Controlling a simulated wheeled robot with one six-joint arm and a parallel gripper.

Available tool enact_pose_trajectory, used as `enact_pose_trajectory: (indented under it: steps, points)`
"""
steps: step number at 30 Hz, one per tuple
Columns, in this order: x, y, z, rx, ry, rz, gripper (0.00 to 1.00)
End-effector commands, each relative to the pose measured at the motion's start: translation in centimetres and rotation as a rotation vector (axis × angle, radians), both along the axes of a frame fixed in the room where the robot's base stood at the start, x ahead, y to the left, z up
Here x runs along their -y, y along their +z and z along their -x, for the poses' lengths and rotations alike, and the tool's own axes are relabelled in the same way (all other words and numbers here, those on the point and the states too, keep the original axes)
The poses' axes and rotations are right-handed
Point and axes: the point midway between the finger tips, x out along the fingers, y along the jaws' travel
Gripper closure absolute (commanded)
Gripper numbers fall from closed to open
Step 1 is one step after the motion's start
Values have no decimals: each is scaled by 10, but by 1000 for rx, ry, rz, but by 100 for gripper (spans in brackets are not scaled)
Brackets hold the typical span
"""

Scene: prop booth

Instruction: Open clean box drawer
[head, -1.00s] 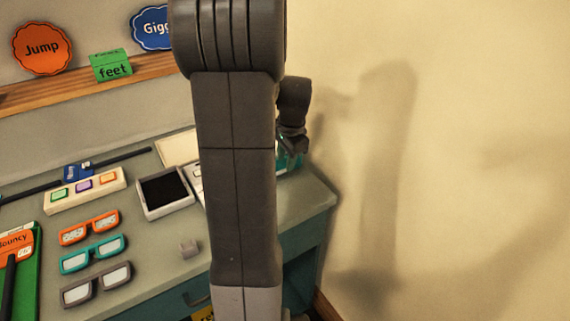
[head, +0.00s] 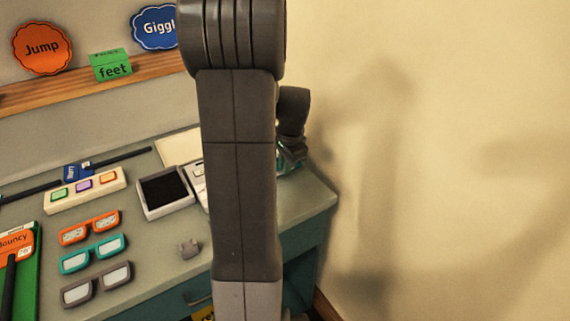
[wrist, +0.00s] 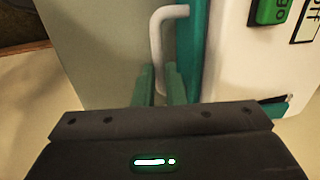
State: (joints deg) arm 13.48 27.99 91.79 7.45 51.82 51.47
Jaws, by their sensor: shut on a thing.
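In the wrist view a white box (wrist: 232,60) with a teal drawer front (wrist: 195,45) along its left side stands upright. A white bar handle (wrist: 157,42) sticks out to the left of the teal front. The two green fingers of my gripper (wrist: 160,84) are on either side of the handle's lower part and are shut on it. In the head view my gripper (head: 291,150) is at the right end of the counter, and my arm hides most of the box. I cannot tell how far the drawer is out.
The grey counter (head: 140,257) holds several glasses, a black-lined tray (head: 165,190), a button panel (head: 85,190) and a small grey piece (head: 189,248). A cream wall (head: 450,150) stands close on the right. A wooden shelf (head: 55,92) with signs runs at the back left.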

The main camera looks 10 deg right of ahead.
Motion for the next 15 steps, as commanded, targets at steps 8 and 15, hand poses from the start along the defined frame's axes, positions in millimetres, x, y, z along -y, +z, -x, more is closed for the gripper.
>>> enact_pose_trajectory:
  steps: [8,15]
  points:
    - [23,0,61,-1,-7,-1,100]
    - [37,0,99,-1,-2,1,100]
